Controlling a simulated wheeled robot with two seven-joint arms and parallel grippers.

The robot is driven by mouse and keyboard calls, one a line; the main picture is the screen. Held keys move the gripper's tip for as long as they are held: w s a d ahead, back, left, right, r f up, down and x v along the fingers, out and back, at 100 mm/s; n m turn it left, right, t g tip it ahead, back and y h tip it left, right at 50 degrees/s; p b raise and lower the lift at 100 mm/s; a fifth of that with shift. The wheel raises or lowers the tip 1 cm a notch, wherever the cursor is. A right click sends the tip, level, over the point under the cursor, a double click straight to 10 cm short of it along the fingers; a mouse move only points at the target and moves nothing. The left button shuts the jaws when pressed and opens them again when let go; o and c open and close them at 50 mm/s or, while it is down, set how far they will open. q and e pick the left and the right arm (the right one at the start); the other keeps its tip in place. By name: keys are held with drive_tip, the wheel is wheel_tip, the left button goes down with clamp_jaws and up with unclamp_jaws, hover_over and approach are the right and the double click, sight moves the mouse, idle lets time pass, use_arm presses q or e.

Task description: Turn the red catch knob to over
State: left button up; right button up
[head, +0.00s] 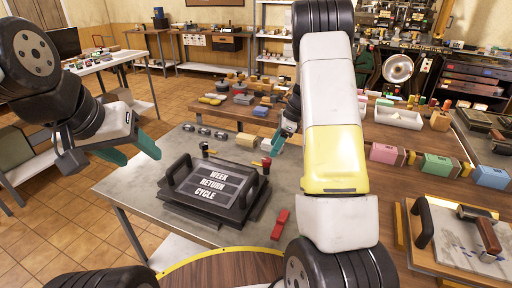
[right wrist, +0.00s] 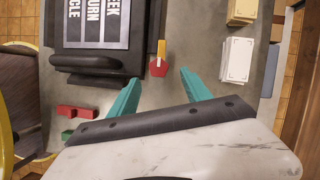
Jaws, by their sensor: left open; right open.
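The red catch knob (head: 266,162) stands at the right rear corner of the black press (head: 214,188), whose plate reads "WEEK RETURN CYCLE". In the right wrist view the knob (right wrist: 158,67) is red with a yellow-orange bar, beside the press edge. My right gripper (head: 277,147) is open and empty, close to the knob in the head view. In the right wrist view its teal fingertips (right wrist: 161,76) are spread either side of the knob's line; contact cannot be told. My left gripper (head: 141,157) is open and empty, left of the press.
A red part (head: 281,224) lies on the grey table (head: 140,184) right of the press. A cream block (head: 246,141) and several metal cylinders (head: 204,131) stand behind it.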

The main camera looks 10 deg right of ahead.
sight(267, 159)
drive_tip(key=x, duration=0.6)
drive_tip(key=shift+a+f, duration=0.15)
drive_tip(key=shift+f, duration=0.05)
clamp_jaws()
